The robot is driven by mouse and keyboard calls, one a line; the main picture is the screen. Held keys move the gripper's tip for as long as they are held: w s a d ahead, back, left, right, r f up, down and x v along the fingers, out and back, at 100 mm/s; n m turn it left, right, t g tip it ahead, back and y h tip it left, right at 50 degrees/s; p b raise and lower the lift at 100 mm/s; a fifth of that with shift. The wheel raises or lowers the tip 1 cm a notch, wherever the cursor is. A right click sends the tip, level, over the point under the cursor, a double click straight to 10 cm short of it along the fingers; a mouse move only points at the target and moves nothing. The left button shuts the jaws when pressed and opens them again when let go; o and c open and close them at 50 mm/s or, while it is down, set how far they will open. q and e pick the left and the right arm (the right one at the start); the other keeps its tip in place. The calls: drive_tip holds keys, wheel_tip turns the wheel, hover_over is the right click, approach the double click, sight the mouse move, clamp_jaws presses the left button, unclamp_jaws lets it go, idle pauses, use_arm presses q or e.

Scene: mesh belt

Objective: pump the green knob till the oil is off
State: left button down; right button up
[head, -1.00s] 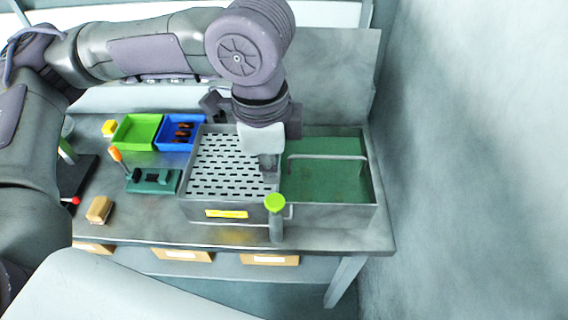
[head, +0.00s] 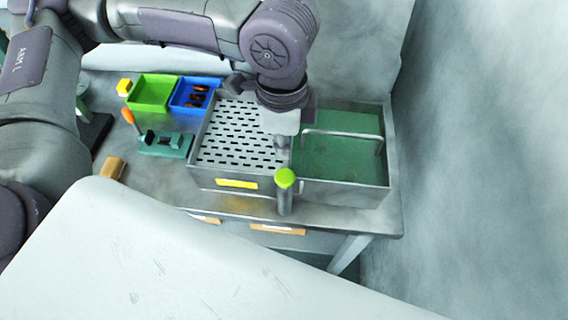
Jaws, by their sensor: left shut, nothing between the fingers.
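The green knob (head: 285,178) tops an upright metal post at the front of a metal tank. The tank's left half is a perforated metal plate (head: 240,135). Its right half is a green basin (head: 338,155) with a metal bar handle (head: 342,134) across it. My left gripper (head: 283,150) points down over the tank's middle, just behind the knob in the picture. It is shut and empty, and appears apart from the knob. I cannot make out any oil. My right gripper does not show.
A green bin (head: 153,93) and a blue bin (head: 194,95) with dark brown parts stand at the back left. A green fixture (head: 165,144), an orange-handled tool (head: 128,116) and a tan block (head: 112,168) lie left of the tank. A wall closes off the right side.

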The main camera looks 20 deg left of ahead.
sight(283, 178)
use_arm(q)
wheel_tip(283, 178, down, 7)
drive_tip(key=shift+p, duration=0.55)
drive_tip(key=shift+f, duration=0.55)
wheel_tip(283, 178, down, 2)
drive_tip(key=shift+s+f, duration=0.1)
drive_tip(key=shift+f, duration=0.15)
drive_tip(key=shift+s, duration=0.1)
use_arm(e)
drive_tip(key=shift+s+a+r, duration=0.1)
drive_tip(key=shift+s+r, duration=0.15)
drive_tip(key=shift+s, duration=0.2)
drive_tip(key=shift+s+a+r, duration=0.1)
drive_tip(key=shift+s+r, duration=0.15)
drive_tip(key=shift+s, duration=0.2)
use_arm(q)
drive_tip(key=shift+f, duration=0.1)
